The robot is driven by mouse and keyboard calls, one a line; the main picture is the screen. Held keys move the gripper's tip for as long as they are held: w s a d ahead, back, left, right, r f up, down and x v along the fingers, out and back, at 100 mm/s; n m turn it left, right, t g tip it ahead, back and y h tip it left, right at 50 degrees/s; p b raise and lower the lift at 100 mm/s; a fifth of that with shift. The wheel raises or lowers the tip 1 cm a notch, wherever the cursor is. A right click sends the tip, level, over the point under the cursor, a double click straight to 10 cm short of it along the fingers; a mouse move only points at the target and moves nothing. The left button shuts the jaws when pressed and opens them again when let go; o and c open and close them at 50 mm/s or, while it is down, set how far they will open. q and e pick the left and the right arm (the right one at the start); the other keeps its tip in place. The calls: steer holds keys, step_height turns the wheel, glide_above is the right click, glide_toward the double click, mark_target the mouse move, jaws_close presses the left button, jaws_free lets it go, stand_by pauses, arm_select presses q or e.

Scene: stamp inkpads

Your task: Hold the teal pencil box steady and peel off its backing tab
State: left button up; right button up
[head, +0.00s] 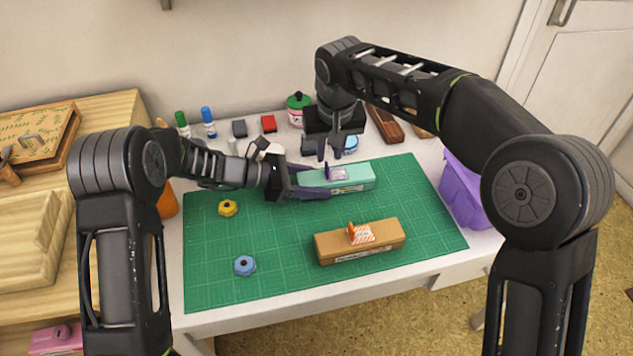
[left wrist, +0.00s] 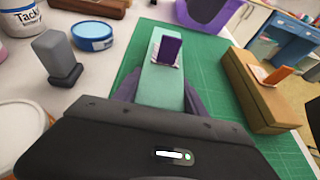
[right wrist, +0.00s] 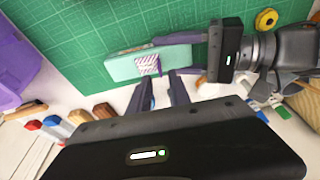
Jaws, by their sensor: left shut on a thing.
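The teal pencil box (head: 358,183) lies on the green cutting mat near its back edge. A striped patch with an upright purple tab (left wrist: 170,48) sits on its top. My left gripper (head: 316,182) is shut on the box at its left end, one finger along each long side, as the left wrist view shows. My right gripper (head: 329,155) points down above and just behind the box, close to the tab. In the right wrist view its two fingers (right wrist: 162,82) are apart with nothing between them, and the striped patch (right wrist: 147,65) lies just beyond the fingertips.
A brown box (head: 330,248) with an orange tab lies on the mat (head: 285,272) in front. Yellow (head: 228,208) and blue (head: 245,266) knobs lie at left. A purple bin (head: 462,195) stands at right. Jars, stamps and bottles line the back. The mat's front left is mostly clear.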

mark_target(327, 164)
steer(key=shift+x, duration=3.45)
steer(key=shift+d, duration=0.1)
steer(key=shift+s, duration=0.1)
jaws_close()
steer(key=shift+f, duration=0.1)
steer(key=shift+s+f, duration=0.1)
